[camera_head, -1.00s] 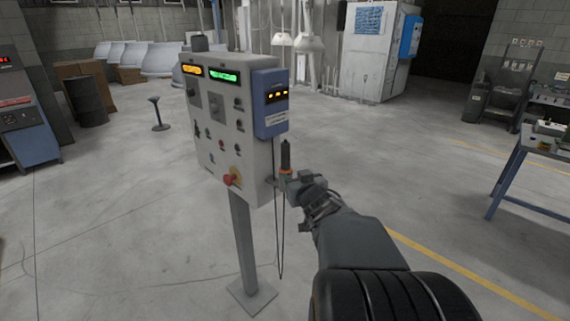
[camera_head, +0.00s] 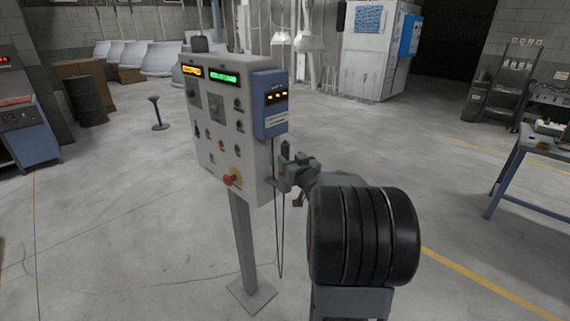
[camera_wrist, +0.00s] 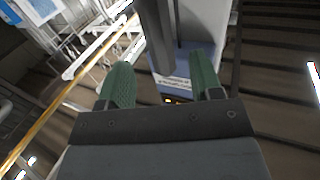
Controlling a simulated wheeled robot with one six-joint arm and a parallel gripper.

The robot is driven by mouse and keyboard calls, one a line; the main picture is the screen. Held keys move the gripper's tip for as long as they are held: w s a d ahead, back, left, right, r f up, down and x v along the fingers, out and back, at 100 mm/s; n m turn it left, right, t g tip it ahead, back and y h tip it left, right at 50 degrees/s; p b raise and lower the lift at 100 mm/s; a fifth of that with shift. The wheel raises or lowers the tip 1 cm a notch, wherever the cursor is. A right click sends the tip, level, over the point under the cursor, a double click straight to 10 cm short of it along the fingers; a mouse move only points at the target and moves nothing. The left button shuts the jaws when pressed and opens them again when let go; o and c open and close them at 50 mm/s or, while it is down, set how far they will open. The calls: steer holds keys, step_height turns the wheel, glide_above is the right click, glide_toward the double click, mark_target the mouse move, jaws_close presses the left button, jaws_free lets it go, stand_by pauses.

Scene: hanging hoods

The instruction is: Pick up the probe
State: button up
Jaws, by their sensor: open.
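The probe (camera_head: 286,147) is a dark upright stick at the right side of the grey control panel (camera_head: 222,130); its lower part is hidden by my gripper. My gripper (camera_head: 286,167) is at the probe, beside the panel's right edge. In the wrist view the probe (camera_wrist: 154,38) is a thick dark bar that reaches in between the two green fingers of my gripper (camera_wrist: 162,62). The fingers are open, with a visible gap on either side of the bar.
A blue meter box (camera_head: 271,104) sits on the panel just above the probe. A thin dark cable (camera_head: 279,235) hangs in a loop below. A red button (camera_head: 229,180) is on the panel front. The panel stands on a grey post (camera_head: 243,240). The floor around is mostly clear.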

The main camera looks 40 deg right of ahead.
mark_target(287, 155)
steer(key=shift+p+x, duration=0.65)
steer(key=shift+x, duration=1.85)
steer(key=shift+a, duration=0.1)
steer(key=c, duration=1)
steer(key=shift+c, duration=0.2)
